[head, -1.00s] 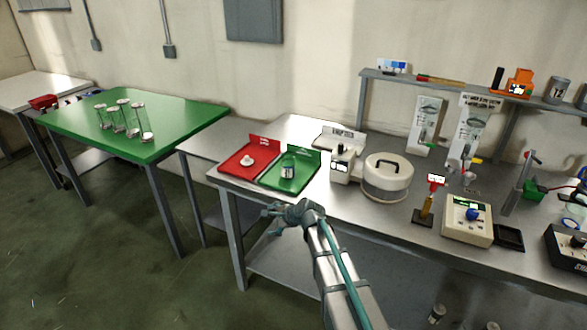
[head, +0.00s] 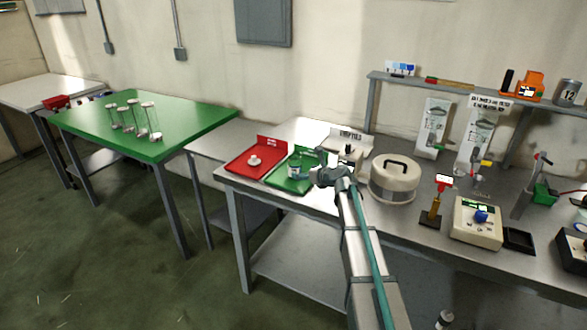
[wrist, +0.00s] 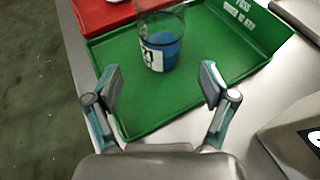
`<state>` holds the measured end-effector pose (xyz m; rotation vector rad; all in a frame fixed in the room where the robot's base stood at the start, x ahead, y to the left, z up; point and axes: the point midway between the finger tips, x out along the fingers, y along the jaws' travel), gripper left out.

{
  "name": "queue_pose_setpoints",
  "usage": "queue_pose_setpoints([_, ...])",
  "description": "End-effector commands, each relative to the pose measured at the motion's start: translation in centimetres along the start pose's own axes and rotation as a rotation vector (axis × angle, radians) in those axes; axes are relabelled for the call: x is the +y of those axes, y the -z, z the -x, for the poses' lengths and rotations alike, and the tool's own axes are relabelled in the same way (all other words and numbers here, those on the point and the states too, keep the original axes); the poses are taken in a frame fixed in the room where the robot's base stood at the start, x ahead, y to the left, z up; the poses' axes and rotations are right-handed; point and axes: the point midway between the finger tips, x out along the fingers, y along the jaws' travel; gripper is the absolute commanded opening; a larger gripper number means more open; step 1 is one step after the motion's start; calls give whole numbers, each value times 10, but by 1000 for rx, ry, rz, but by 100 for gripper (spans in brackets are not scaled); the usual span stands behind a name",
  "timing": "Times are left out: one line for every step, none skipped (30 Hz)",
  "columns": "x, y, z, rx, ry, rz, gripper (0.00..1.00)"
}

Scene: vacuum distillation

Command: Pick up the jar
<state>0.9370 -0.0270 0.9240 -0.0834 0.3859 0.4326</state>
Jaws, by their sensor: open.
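The jar (wrist: 163,50) is clear glass with blue contents and a black-and-white label. It stands upright on the green tray (wrist: 118,117) in the wrist view. In the head view the jar (head: 295,168) shows at the left of my gripper (head: 318,168), partly behind it. In the wrist view my gripper (wrist: 160,85) is open and empty, its two fingers spread apart. The jar is beyond the fingertips, between their lines, with a gap of bare green tray before it.
A red tray (head: 240,167) with a small white item (head: 254,160) adjoins the green tray on the left. A green table (head: 185,120) holds several glass cylinders.

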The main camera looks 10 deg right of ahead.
Motion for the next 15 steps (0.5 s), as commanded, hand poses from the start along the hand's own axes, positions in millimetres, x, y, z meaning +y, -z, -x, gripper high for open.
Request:
queue_pose_setpoints([-1, -2, -10, 1, -2, 0, 83])
queue_pose_setpoints([-1, -2, -14, 1, -2, 1, 83])
queue_pose_setpoints([0, -1, -19, 1, -2, 1, 83])
queue_pose_setpoints([0, -1, -22, 1, -1, 1, 83])
queue_pose_setpoints([0, -1, -24, 1, -1, 1, 83])
queue_pose_setpoints([0, 0, -26, 1, -1, 1, 83])
queue_pose_setpoints([0, 0, -27, 1, -1, 1, 83])
queue_pose_setpoints([0, 0, -28, 1, -1, 2, 83])
queue_pose_setpoints([0, -1, -30, 1, -1, 2, 83])
queue_pose_setpoints([-1, -1, -32, 1, -1, 2, 83])
queue_pose_setpoints([-1, -2, -34, 1, -1, 2, 83])
queue_pose_setpoints([-2, -3, -39, 1, -2, 2, 83])
queue_pose_setpoints([-2, -3, -43, 2, -2, 2, 83])
queue_pose_setpoints([-3, -4, -47, 1, -2, 3, 83])
queue_pose_setpoints([-4, -5, -53, 1, -2, 3, 83])
